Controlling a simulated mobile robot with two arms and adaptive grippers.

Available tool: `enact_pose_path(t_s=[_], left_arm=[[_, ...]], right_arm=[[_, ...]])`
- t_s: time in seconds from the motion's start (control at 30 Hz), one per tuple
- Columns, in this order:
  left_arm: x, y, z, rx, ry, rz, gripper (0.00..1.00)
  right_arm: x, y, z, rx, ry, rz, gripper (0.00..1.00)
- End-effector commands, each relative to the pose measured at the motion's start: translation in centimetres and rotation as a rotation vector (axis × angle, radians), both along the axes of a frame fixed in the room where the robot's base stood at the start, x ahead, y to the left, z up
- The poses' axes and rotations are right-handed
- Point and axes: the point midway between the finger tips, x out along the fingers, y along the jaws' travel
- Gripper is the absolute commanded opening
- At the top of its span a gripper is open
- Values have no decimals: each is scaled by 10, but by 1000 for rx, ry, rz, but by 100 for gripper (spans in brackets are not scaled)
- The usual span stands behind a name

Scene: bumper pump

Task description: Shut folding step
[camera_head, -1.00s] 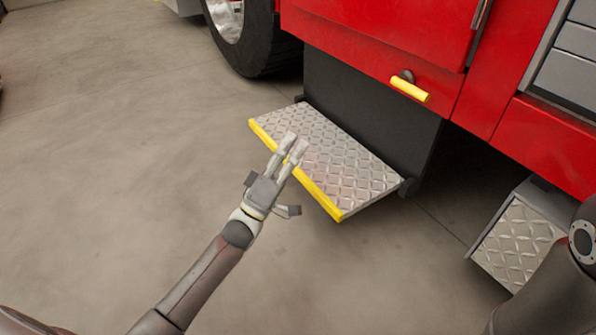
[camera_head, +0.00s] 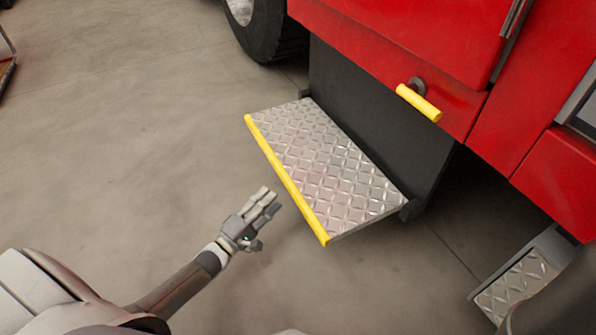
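The folding step (camera_head: 335,172) is folded down and sticks out below the red truck body. Its tread is silver diamond plate, with a yellow strip (camera_head: 283,176) along the outer edge. Its inner side meets a dark panel (camera_head: 365,125). My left gripper (camera_head: 269,199) is over the floor to the lower left of the step, a little apart from the yellow strip in the picture. Its fingers point up and right, with nothing seen between them. How far they are spread is unclear. My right gripper is out of view; part of my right arm shows at the lower right.
A yellow handle (camera_head: 419,102) sticks out from the red body (camera_head: 405,40) above the step. A black tyre (camera_head: 268,32) is at the top. Another diamond-plate step (camera_head: 515,285) is at the lower right.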

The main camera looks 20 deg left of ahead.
Motion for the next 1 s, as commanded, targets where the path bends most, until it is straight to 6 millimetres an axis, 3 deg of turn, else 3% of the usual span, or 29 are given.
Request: enact_pose_path(t_s=[0.5, 0.7, 1.0], left_arm=[[84, -23, 13, 1, -5, 0, 35], [96, -27, 18, 0, -3, -1, 35], [97, -27, 19, 1, -2, -1, 33]], right_arm=[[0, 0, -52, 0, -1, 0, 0], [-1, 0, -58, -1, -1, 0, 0], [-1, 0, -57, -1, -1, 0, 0]])
